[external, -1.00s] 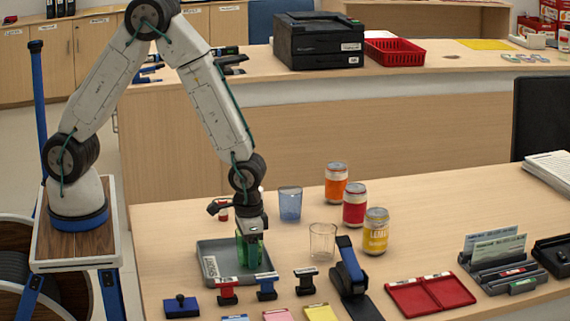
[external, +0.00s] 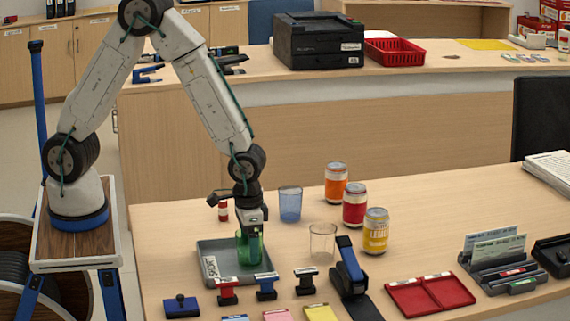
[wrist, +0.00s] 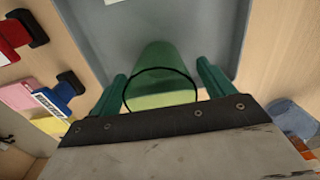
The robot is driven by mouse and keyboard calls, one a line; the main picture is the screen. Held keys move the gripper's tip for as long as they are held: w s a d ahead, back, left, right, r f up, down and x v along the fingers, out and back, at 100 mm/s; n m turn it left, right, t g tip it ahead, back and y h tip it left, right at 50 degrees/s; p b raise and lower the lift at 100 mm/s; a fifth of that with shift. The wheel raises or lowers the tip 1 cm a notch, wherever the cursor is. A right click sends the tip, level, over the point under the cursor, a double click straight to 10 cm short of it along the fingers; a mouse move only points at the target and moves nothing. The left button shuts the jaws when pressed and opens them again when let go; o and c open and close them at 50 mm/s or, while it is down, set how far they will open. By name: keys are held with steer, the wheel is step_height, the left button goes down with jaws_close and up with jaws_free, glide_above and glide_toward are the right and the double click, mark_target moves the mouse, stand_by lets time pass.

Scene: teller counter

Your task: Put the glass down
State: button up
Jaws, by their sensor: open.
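A green glass (external: 249,250) stands upright in the grey tray (external: 213,249) labelled SORT. In the wrist view the green glass (wrist: 160,80) has its rim towards me, between my two green fingers. My gripper (external: 250,236) is just above the glass's top, and in the wrist view my gripper (wrist: 161,84) is open with a finger on each side of the glass. The fingers look apart from its wall. The grey tray (wrist: 110,45) shows beneath the glass.
A blue glass (external: 290,204), a clear glass (external: 322,243) and orange (external: 336,184), red (external: 355,204) and yellow (external: 376,231) cans stand right of the tray. Several stamps, such as a red one (external: 228,291), line the front. A blue-and-black stapler (external: 349,270) stands nearby.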

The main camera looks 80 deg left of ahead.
steer(key=s+a+r, duration=0.2)
steer(key=a+r, duration=0.1)
steer(key=r, duration=0.6)
steer(key=s+a+r, duration=0.1)
steer(key=a+r, duration=0.2)
steer(key=r, duration=0.6)
steer(key=s+a+r, duration=0.3)
steer(key=s+a, duration=0.1)
steer(key=s, duration=0.3)
steer(key=s+a+r, duration=0.4)
steer(key=s+a, duration=0.1)
steer(key=s, duration=0.2)
steer(key=s+a+r+t, duration=0.1)
steer(key=s+a+r, duration=0.2)
steer(key=s, duration=0.4)
steer(key=shift+a+r, duration=0.15)
steer(key=shift+a, duration=0.65)
steer(key=shift+o, duration=0.3)
steer(key=shift+s, duration=0.1)
